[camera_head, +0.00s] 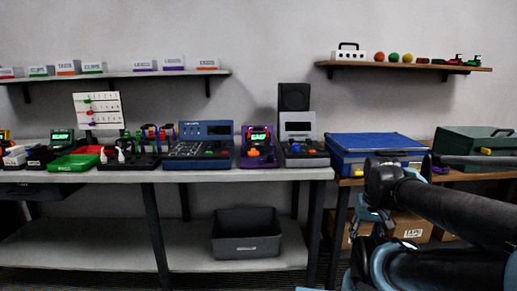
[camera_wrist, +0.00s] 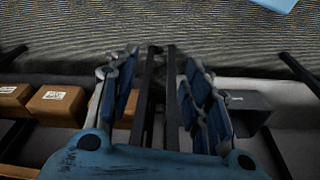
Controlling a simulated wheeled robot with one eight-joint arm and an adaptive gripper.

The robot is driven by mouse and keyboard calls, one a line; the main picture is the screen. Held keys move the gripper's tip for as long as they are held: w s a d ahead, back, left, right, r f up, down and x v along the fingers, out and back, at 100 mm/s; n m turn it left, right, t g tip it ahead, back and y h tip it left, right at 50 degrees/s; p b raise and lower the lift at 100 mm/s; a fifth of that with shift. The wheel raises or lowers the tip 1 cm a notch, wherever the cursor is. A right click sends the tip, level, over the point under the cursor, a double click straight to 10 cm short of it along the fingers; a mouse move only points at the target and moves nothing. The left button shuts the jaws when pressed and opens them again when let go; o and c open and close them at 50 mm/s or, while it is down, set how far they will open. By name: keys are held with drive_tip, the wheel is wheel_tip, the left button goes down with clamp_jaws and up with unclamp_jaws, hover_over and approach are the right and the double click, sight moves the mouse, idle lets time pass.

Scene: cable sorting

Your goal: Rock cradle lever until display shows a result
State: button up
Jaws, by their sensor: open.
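A purple device (camera_head: 258,146) with a small lit green display and an orange knob stands near the right end of the long bench. I cannot tell which part is the cradle lever. My gripper (camera_wrist: 157,75) is open and empty in the wrist view, its blue fingers spread over the floor and lower shelf area. It is away from the devices, which the wrist view does not show.
A blue case (camera_head: 375,150) and a green toolbox (camera_head: 475,140) sit on the right bench. A grey bin (camera_head: 245,235) stands on the lower shelf and also shows in the wrist view (camera_wrist: 250,103). Cardboard boxes (camera_wrist: 57,102) lie under the right bench. Upper shelves hold small items.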

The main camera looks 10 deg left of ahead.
drive_tip(key=shift+s, duration=0.1)
drive_tip(key=shift+c, duration=0.3)
clamp_jaws()
idle(0.9)
